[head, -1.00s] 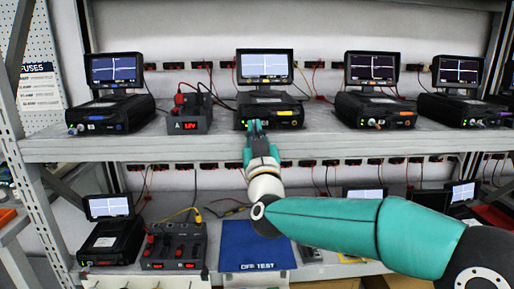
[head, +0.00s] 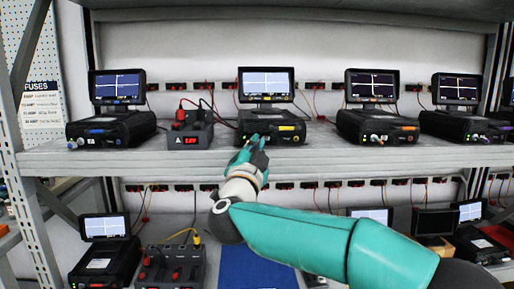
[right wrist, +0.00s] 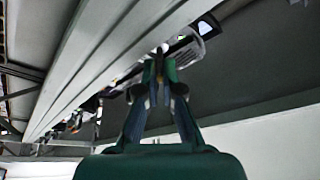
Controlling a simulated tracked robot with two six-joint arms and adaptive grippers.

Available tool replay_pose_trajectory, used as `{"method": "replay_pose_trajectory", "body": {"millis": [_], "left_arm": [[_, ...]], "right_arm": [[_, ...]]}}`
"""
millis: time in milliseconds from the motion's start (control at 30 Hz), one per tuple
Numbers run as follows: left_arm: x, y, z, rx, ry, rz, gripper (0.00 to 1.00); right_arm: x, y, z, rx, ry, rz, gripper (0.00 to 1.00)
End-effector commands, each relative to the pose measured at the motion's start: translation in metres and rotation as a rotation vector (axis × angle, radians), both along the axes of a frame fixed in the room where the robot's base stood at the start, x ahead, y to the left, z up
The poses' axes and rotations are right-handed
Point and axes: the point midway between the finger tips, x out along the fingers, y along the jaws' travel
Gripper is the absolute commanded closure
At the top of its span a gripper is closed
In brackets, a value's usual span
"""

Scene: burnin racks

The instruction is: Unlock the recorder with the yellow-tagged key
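A recorder (head: 272,125) with a yellow strip on its front stands at the middle of the upper shelf, its screen (head: 266,84) lit. My right gripper (head: 254,141) is just in front of and below the recorder's left front, near the shelf edge. In the right wrist view its fingers (right wrist: 160,62) converge with their tips close together. Whether something thin is between them is too dark and small to tell. I cannot make out the yellow-tagged key; the gripper covers part of the recorder's front. My left gripper is out of view.
Other recorders stand left (head: 108,128) and right (head: 376,127) on the same shelf. A black supply with a red display (head: 190,136) is close on the left. A blue mat (head: 255,270) lies on the lower shelf.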

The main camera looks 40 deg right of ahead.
Motion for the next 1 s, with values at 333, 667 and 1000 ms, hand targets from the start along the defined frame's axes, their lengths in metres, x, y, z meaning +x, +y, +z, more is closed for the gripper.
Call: {"method": "replay_pose_trajectory", "body": {"millis": [333,667,1000], "left_arm": [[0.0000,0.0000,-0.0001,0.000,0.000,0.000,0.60],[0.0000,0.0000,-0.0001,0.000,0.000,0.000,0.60],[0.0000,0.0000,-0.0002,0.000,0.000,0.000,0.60]], "right_arm": [[-0.0016,-0.0023,0.0024,0.065,-0.043,-0.007,1.00],[-0.0019,-0.0028,0.0024,0.067,-0.044,-0.007,1.00],[-0.0009,-0.0014,0.0012,0.065,-0.040,-0.004,0.84]]}}
